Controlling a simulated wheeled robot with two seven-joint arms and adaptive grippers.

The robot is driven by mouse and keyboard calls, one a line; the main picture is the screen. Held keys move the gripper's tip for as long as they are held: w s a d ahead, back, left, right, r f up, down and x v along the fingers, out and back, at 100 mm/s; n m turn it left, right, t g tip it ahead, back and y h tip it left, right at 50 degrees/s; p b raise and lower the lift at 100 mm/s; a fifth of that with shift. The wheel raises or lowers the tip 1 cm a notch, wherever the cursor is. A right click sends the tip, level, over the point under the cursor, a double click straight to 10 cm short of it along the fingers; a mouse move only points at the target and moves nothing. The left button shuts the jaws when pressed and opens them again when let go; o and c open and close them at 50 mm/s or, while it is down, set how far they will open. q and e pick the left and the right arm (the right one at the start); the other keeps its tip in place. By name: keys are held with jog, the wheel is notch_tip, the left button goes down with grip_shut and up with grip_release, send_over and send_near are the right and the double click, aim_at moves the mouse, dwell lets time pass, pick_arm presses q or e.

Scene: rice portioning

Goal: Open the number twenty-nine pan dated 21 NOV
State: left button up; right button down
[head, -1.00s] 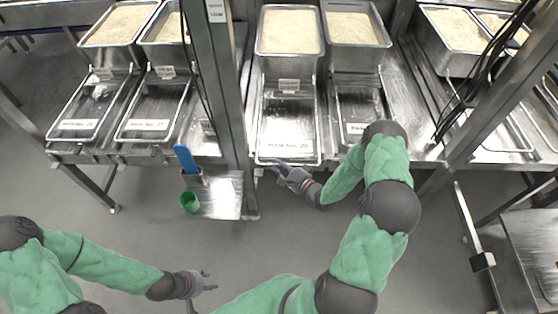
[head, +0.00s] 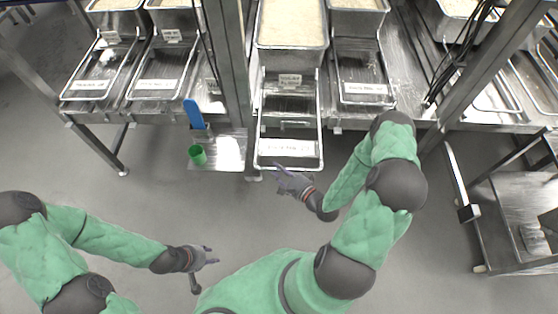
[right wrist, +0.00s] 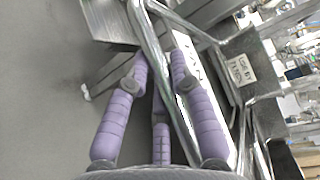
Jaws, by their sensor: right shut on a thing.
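The middle pan (head: 320,45) holds rice and has a small tag (head: 290,80) on its front. In the right wrist view this tag (right wrist: 244,68) reads USE BY with what looks like 21 NOV. A metal-framed sliding part (head: 321,125) with a white label juts out in front of it, past its neighbours. The label's number is too small to be sure of. My right gripper (head: 283,173) is at the front rim of that frame; its purple fingers (right wrist: 165,90) close around the metal bar. My left gripper (head: 209,256) is open and empty, over the floor at lower left.
Similar pans with framed fronts stand left (head: 155,85) and right (head: 362,88). A steel post (head: 233,70) rises just left of the middle pan. A small shelf (head: 228,160) holds a green cup (head: 197,154) and a blue-handled tool (head: 194,112). The floor in front is clear.

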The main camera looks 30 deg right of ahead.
jog(key=shift+s+a, duration=0.35)
jog(key=shift+s, duration=0.2)
jog(key=c, duration=1.1)
grip_release()
jog(key=shift+o, duration=0.2)
jog(key=shift+d, duration=0.1)
jog(key=v, duration=1.1)
jog(key=shift+s, duration=0.4)
jog(key=shift+d+r, duration=0.1)
